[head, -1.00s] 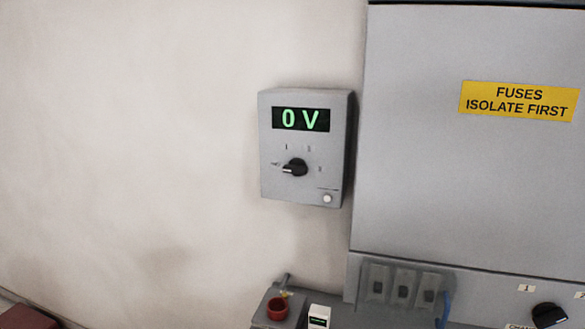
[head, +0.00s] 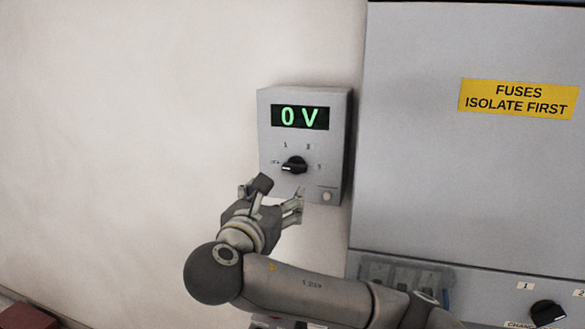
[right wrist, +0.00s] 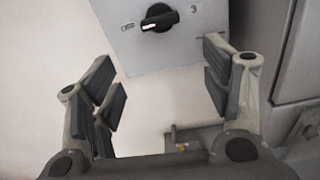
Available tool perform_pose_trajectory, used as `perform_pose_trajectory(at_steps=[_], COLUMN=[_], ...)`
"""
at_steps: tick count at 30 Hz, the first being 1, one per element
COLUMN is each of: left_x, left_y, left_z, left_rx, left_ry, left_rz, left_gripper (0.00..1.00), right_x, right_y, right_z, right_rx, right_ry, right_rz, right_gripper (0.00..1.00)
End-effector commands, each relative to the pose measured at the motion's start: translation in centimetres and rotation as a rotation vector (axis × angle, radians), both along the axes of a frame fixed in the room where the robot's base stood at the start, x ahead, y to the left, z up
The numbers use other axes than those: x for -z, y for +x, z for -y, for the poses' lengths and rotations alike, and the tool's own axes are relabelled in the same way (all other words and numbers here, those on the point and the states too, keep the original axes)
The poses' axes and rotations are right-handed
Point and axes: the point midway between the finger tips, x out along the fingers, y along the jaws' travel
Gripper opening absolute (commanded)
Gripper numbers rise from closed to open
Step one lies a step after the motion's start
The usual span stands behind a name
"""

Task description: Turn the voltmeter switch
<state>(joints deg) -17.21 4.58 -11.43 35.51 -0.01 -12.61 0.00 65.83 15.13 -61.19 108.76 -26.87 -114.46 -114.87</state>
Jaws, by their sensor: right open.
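The voltmeter (head: 270,135) is a grey wall box with a green display reading 0 V. Its switch (head: 294,166) is a black rotary knob with a pale pointer end, turned left toward the off mark. In the right wrist view the voltmeter switch (right wrist: 160,18) is near the top, beyond the fingers. My right gripper (head: 281,193) is open and empty, just below and in front of the switch, apart from it. In the right wrist view its spread fingers (right wrist: 166,82) frame the lower part of the box. My left gripper is not in view.
A large grey cabinet (head: 430,170) with a yellow fuses label (head: 518,99) stands close to the right of the voltmeter. A black knob (head: 548,312) is at lower right. The wall (head: 130,110) to the left is bare.

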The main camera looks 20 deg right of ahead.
Motion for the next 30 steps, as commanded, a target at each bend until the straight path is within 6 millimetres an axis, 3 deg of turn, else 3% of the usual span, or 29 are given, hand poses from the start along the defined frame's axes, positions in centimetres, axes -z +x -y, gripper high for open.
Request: perform_pose_trajectory(at_steps=[1,6,21,30], left_x=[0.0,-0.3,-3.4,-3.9], left_y=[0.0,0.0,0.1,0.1], left_z=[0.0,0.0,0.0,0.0], left_rx=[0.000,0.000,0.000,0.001], left_ry=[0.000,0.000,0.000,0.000], left_rz=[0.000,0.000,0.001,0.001], left_gripper=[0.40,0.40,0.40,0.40], right_x=[-1.0,-2.2,-2.3,-2.0], right_y=[0.1,0.5,7.4,9.0], right_z=[0.1,0.6,5.4,6.4], right_rx=[0.012,0.028,0.028,0.024], right_ry=[-0.037,-0.087,-0.082,-0.081], right_rz=[0.008,0.009,0.007,0.009], right_gripper=[0.71,0.71,0.71,0.71])
